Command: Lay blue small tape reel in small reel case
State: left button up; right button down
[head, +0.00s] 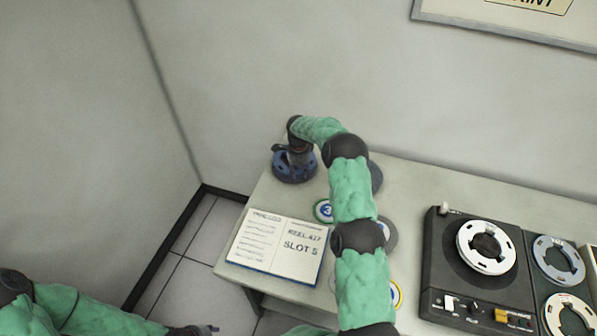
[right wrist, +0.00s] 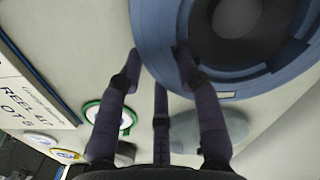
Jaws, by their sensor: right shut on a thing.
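A blue round thing that I take for the blue small tape reel (head: 294,173) is at the far left end of the table. It fills the top of the right wrist view (right wrist: 165,28) as a broad blue ring with a dark centre. My right gripper (head: 296,148) is over it, its fingers (right wrist: 157,58) shut on the ring's near rim. I cannot tell whether the small reel case is under the reel; no separate case shows clearly. My left gripper (head: 200,329) is low at the bottom edge, away from the table; its jaws are unclear.
An open notebook (head: 277,247) reading "REEL 417 SLOT 5" lies at the table's front left. Near it are a green-ringed label (head: 322,211), a grey disc (head: 388,234) and a yellow-ringed label (head: 398,292). A tape machine (head: 437,270) with white reels stands right. A wall rises behind.

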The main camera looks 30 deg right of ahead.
jog(key=shift+f+b, duration=0.6)
jog(key=shift+f, duration=0.05)
dwell(0.8)
jog(key=shift+f+b, duration=0.3)
jog(key=shift+b, duration=0.15)
jog(key=c, duration=0.8)
grip_release()
jog(key=shift+o, duration=0.2)
jog(key=shift+f, duration=0.1)
jog(key=c, duration=0.4)
jog(key=shift+o, duration=0.2)
jog(key=shift+r+p, duration=1.9)
jog(key=shift+r, duration=2.65)
